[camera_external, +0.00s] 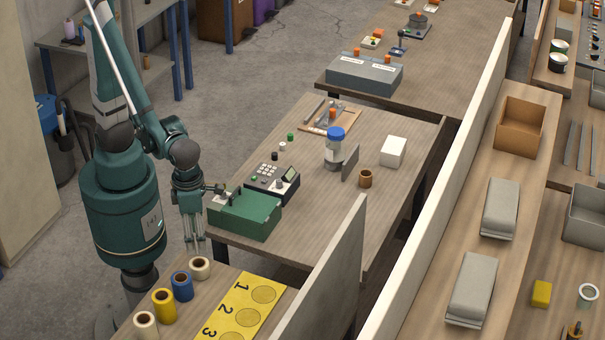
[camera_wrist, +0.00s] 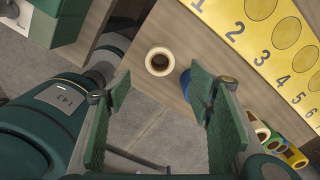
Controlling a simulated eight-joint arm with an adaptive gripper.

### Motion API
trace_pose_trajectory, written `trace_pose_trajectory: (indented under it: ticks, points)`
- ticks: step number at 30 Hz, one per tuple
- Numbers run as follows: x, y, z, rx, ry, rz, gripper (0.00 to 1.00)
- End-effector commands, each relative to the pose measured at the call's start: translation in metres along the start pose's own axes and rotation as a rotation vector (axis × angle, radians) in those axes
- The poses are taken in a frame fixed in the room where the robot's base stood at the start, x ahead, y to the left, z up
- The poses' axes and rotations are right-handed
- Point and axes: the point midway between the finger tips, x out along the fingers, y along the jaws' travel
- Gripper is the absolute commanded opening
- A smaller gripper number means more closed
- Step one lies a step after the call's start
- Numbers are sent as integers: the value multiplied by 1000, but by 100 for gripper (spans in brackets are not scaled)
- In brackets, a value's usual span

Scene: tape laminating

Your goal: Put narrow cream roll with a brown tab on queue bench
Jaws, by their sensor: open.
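My gripper (camera_external: 193,240) hangs open and empty, pointing down beyond the far end of the near wooden bench. In the wrist view, its green fingers (camera_wrist: 160,76) stand apart, and a cream roll with a brown core (camera_wrist: 159,61) shows between and beyond them. In the external view, a cream roll (camera_external: 200,268) stands at the far end of a row, and another cream roll (camera_external: 145,325) stands at the near end. No brown tab can be made out on either. The bench carries a yellow board (camera_external: 243,312) with numbered circles; no circle in view holds a roll.
A blue roll (camera_external: 182,286) and a yellow roll (camera_external: 163,306) stand between the cream ones. The blue roll (camera_wrist: 186,82) is partly behind my right finger. A pale upright panel (camera_external: 325,275) edges the bench. A green box (camera_external: 243,215) stands on the table beyond.

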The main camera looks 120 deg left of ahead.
Motion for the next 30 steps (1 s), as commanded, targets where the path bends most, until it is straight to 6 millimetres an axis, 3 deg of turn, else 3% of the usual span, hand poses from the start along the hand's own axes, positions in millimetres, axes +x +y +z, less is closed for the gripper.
trace_pose_trajectory:
  ticks: [14,20,30]
  points:
    - [-8,6,5,-89,-11,-18,52]
    - [-26,17,18,-297,-33,-65,52]
    - [-66,47,43,-790,-58,-189,52]
